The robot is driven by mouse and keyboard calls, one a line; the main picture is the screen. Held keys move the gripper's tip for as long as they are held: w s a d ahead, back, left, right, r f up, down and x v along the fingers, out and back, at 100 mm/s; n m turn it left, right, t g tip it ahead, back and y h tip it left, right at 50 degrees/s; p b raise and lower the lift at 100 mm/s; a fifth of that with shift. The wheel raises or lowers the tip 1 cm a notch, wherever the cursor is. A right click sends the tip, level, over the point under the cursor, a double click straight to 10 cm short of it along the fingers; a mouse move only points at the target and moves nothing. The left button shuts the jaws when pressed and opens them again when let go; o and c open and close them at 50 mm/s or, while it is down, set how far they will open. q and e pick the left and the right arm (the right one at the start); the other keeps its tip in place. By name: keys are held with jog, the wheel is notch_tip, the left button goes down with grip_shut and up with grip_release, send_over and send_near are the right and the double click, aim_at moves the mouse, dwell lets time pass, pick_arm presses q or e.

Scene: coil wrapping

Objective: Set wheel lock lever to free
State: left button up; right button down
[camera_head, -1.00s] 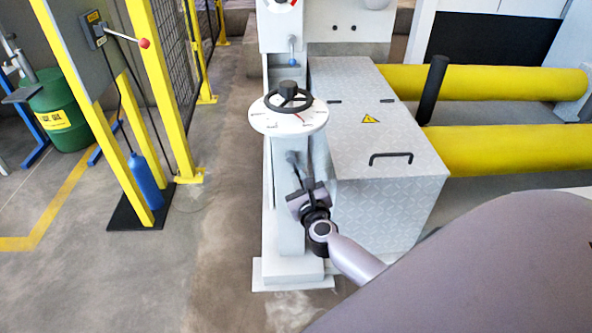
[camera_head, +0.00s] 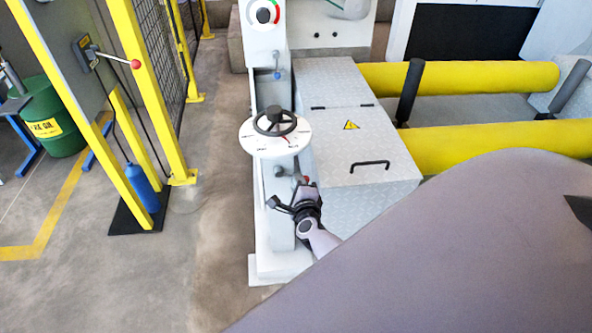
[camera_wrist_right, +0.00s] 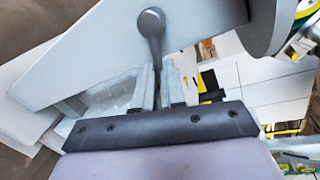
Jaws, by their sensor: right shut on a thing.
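The wheel lock lever is a dark grey lever with a round pivot, on the side of the pale pedestal below the handwheel (camera_head: 274,122). Its pivot shows in the head view (camera_head: 279,171) and large in the right wrist view (camera_wrist_right: 151,22), where the lever's shaft runs down between my fingers. My right gripper (camera_head: 303,188) is at the pedestal's right side, shut on the lever; the fingers also show in the right wrist view (camera_wrist_right: 160,88). The lever's far end is hidden by the gripper. A small red spot shows by the fingertips. My left gripper is not seen.
A grey metal box (camera_head: 362,140) with a black handle stands close right of the pedestal. A blue-tipped lever (camera_head: 277,72) is above the handwheel. Yellow posts (camera_head: 150,90) stand left, with clear floor between. My arm covers the lower right.

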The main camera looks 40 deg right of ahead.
jog(key=shift+s+r+n+h+p, duration=0.1)
jog(key=shift+r+n+h+p, duration=0.4)
jog(key=shift+n+p, duration=0.7)
jog(key=shift+r+g, duration=0.15)
jog(key=shift+g, duration=0.15)
jog(key=c, duration=1.2)
grip_release()
jog(key=p+v, duration=0.3)
jog(key=v, duration=0.4)
jog(key=shift+p, duration=0.3)
jog(key=shift+r+n, duration=0.15)
jog(key=shift+n, duration=0.15)
